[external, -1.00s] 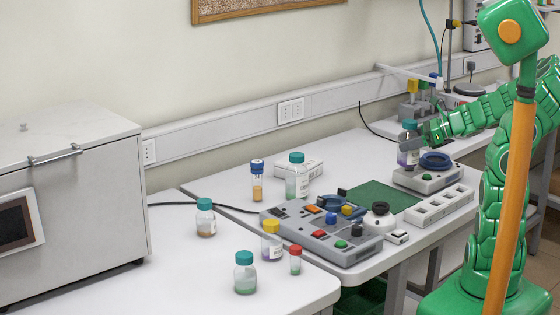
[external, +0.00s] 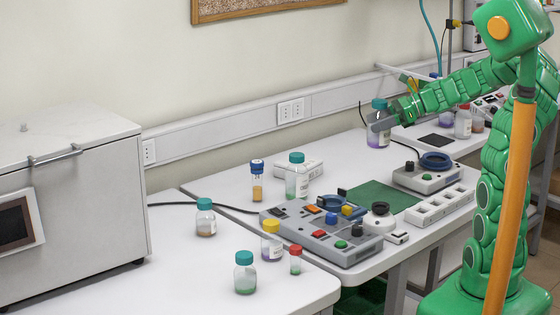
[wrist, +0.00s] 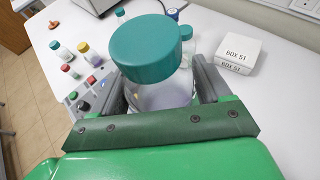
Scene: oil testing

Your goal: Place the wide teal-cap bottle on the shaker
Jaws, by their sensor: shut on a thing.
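My gripper (external: 386,122) is shut on a wide clear bottle with a teal cap (external: 378,136), a white label and purple contents. The bottle is upright in the air, above the back of the table. In the wrist view, its teal cap (wrist: 150,48) and clear body (wrist: 168,94) sit between my gripper's fingers (wrist: 160,92). A grey device with a round blue top, apparently the shaker (external: 427,180), stands on the table to the right of and below the bottle. Its blue top looks empty.
A grey control panel (external: 318,236) and a green mat (external: 385,196) lie left of the shaker, with a white rack (external: 440,206) in front. Other teal-cap bottles stand farther left, including a tall one (external: 297,180). A white box (wrist: 236,52) lies nearby.

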